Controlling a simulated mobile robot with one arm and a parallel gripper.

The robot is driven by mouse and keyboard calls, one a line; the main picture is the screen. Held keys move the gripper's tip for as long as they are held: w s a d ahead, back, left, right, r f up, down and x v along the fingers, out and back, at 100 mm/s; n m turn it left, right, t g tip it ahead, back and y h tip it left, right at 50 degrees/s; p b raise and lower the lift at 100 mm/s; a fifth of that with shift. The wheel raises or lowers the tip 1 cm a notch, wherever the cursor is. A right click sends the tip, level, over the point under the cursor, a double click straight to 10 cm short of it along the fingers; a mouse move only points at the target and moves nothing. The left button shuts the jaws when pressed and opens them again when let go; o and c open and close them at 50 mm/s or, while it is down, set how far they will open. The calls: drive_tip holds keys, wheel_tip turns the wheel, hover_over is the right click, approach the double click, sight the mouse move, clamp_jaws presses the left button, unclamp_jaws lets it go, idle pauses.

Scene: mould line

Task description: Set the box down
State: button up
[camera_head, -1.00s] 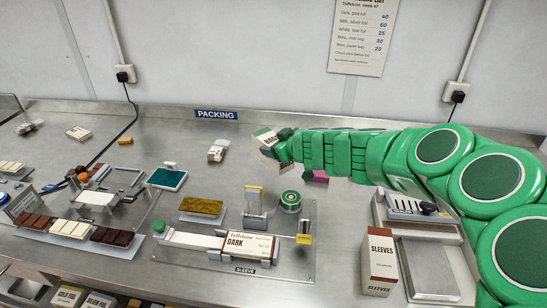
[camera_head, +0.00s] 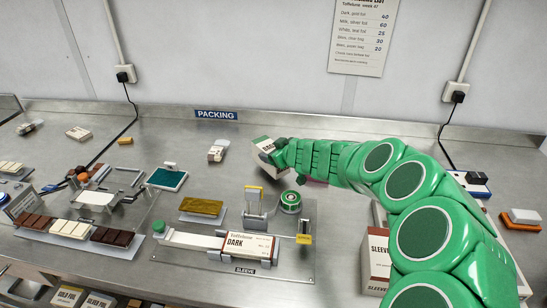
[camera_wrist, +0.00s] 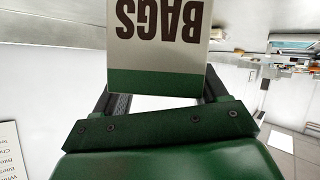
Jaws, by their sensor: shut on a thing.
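A white box with a green band, lettered BAGS (camera_head: 266,147), is held at the end of my green arm near the back of the bench. In the wrist view the box (camera_wrist: 160,45) fills the top middle, its lettering upside down, between the two fingers. My gripper (camera_head: 277,152) is shut on it. The box looks tilted in the head view. Whether its lower edge touches the bench (camera_head: 330,208) cannot be told.
A small white carton (camera_head: 217,151) lies left of the box. A sleeving fixture holding a DARK carton (camera_head: 237,247) and a green tape roll (camera_head: 290,201) are in front. A SLEEVES box (camera_head: 377,262) is partly behind my arm. A wall stands behind.

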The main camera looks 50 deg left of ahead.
drive_tip(key=shift+f, duration=1.25)
drive_tip(key=shift+s, duration=0.1)
drive_tip(key=o, duration=1.4)
drive_tip(key=shift+v, duration=6.05)
